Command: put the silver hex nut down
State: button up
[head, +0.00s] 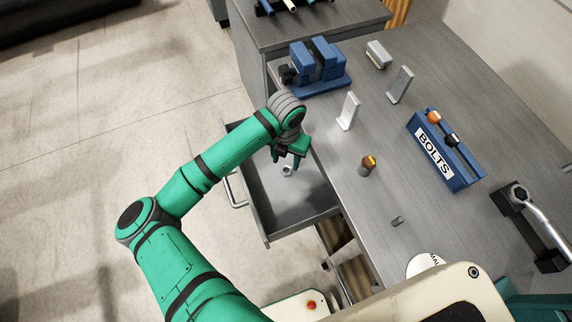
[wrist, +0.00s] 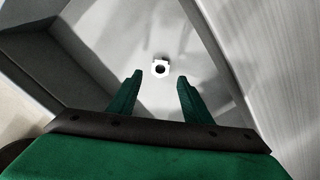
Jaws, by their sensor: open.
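The silver hex nut (head: 287,171) lies on the bottom of the open grey drawer (head: 297,205). In the wrist view the nut (wrist: 160,68) shows its dark hole and sits ahead of the fingertips, in line with the gap between them. My gripper (head: 289,160) is over the drawer, close to the workbench edge. In the wrist view its two green fingers (wrist: 158,76) are apart with nothing between them. The nut appears apart from both fingers.
The workbench (head: 335,178) borders the drawer on the right. The drawer's front is clear.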

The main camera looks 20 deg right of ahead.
notch_tip(320, 180, up, 6)
jog(key=shift+r, duration=0.2)
jog(key=shift+d, duration=0.1)
dwell(0.5)
